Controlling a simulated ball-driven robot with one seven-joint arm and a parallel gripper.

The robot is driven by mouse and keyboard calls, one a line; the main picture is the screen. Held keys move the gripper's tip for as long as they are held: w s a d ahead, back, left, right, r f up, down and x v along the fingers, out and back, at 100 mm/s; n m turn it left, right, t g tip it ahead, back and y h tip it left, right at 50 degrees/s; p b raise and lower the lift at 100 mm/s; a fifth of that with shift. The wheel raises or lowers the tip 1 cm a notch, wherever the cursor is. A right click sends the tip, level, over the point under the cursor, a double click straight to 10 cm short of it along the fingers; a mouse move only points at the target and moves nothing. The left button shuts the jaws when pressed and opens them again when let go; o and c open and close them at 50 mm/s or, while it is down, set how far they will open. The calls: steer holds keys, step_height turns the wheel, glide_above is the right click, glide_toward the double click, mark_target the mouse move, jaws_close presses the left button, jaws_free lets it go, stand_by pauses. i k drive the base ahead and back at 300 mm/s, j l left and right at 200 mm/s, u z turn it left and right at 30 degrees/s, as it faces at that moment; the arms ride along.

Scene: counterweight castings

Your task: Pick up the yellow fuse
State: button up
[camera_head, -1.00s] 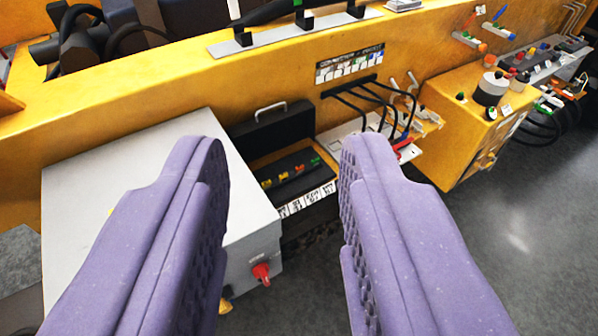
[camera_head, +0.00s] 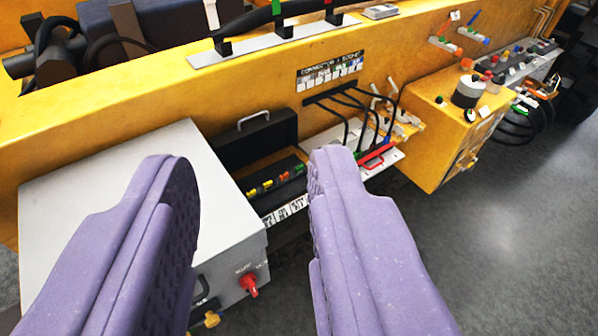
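An open black case (camera_head: 262,138) with a raised lid and handle sits against the yellow machine wall. A row of small coloured fuses lies in its tray. The leftmost fuse looks yellow (camera_head: 252,191); red, yellow and green pieces follow to its right, too small to separate clearly. My gripper (camera_head: 250,165) has two purple padded fingers, open wide and empty. The right finger covers the right front corner of the case.
A grey cabinet (camera_head: 120,190) with a red knob (camera_head: 249,284) stands left of the case. A white panel with black cables (camera_head: 345,112) and a yellow control box (camera_head: 440,130) are to the right. Grey floor (camera_head: 500,240) is clear at lower right.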

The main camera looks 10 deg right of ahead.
mark_target(268, 185)
steer(key=i+z, duration=0.35)
steer(key=i, duration=0.45)
steer(key=i+z, duration=0.3)
steer(key=i, duration=0.45)
